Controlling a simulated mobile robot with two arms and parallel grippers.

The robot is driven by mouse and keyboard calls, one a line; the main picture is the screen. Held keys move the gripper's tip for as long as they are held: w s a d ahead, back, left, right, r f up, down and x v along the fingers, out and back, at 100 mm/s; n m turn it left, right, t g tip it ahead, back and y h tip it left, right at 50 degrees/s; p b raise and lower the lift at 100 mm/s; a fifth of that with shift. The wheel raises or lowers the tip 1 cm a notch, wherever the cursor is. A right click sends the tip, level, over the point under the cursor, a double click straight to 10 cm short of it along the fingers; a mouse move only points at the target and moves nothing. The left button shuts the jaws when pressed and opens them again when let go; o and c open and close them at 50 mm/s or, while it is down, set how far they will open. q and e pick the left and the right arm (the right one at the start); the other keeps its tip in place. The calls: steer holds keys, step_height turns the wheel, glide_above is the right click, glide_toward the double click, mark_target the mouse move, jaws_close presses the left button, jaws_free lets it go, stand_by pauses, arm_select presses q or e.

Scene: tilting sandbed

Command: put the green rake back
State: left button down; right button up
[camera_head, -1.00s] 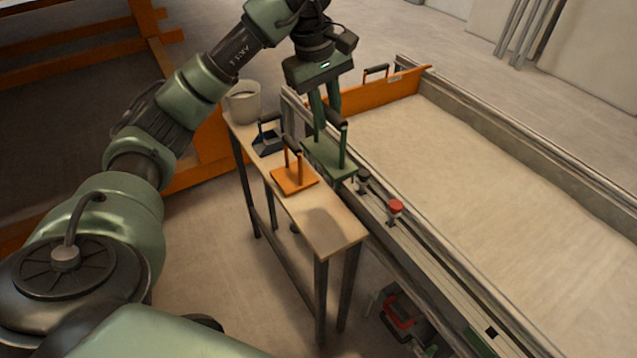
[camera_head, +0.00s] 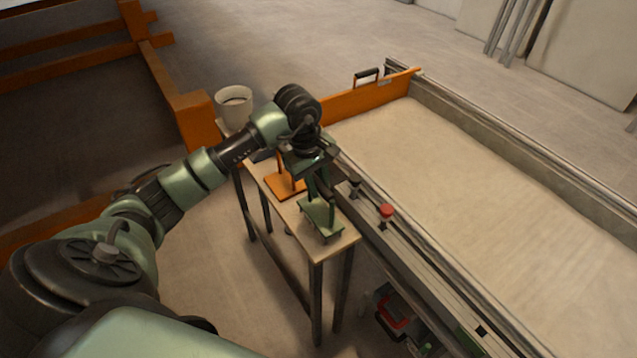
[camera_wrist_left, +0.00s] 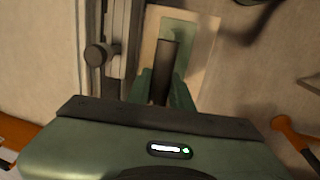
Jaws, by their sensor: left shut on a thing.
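The green rake (camera_head: 322,216) has a flat green plate, small feet or teeth beneath it and a dark handle. My left gripper (camera_head: 318,183) is shut on its handle from above. The plate is over the near end of the narrow wooden side table (camera_head: 345,244), in front of the orange tool. I cannot tell whether it touches the tabletop. In the left wrist view the rake's dark handle (camera_wrist_left: 167,60) sits between my green fingers (camera_wrist_left: 163,85), with the plate and pale tabletop below. My right gripper is not in view.
An orange tool (camera_head: 284,187) stands mid-table; a dark tool (camera_head: 262,156) behind is mostly hidden by my arm. A pale pot (camera_head: 234,107) is at the far end. The sandbed (camera_head: 480,190) lies right; its rail bears a red button (camera_head: 386,211) and dark knob (camera_head: 354,184).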

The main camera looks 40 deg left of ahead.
arm_select(q)
steer(key=shift+f, duration=0.35)
steer(key=c, duration=1.3)
jaws_free()
steer(key=shift+o, duration=0.2)
steer(key=shift+r, duration=0.3)
step_height(320, 180, up, 11)
steer(key=s+b, duration=0.2)
steer(key=b, duration=0.1)
steer(key=shift+a+r, duration=0.2)
steer(key=shift+a, duration=0.25)
